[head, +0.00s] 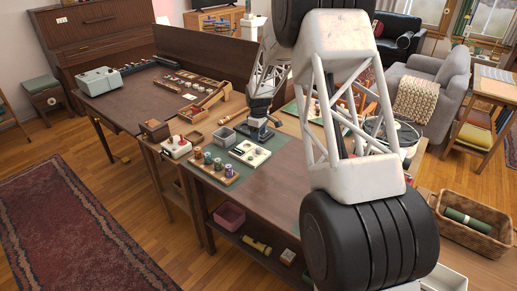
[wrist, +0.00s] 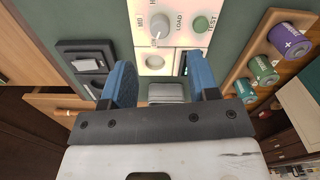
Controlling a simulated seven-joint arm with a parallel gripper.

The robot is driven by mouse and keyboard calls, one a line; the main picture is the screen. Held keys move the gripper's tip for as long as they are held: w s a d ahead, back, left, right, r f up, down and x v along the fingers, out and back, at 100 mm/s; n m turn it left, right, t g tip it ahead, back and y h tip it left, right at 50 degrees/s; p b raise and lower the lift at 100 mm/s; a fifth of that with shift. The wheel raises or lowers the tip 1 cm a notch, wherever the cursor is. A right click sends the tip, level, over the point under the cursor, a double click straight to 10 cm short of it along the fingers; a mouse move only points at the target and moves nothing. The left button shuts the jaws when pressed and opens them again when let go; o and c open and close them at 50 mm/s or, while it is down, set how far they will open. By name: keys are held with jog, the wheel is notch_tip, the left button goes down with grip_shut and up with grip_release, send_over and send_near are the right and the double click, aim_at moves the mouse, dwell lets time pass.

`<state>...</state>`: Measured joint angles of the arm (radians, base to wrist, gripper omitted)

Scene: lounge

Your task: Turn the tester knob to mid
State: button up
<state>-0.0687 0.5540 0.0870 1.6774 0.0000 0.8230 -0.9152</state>
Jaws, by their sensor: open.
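The tester (head: 250,152) is a pale panel lying on the green mat in the head view. In the wrist view the tester (wrist: 177,8) fills the top centre. Its round grey knob (wrist: 159,21) has a light pointer mark toward its lower side, away from the MID label at its left. A green button marked TEST (wrist: 200,25) sits to the right of the knob. My gripper (wrist: 161,72) is open, its two blue fingers apart and empty, short of the knob in the picture. In the head view my gripper (head: 256,132) is just behind the tester.
A wooden rack (wrist: 240,70) with several batteries stands to the right in the wrist view. A dark tray (wrist: 88,58) lies to the left.

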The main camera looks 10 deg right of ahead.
aim_at(259, 148)
jog(key=shift+f, duration=3.9)
jog(key=shift+c, duration=0.3)
jog(key=c, duration=0.9)
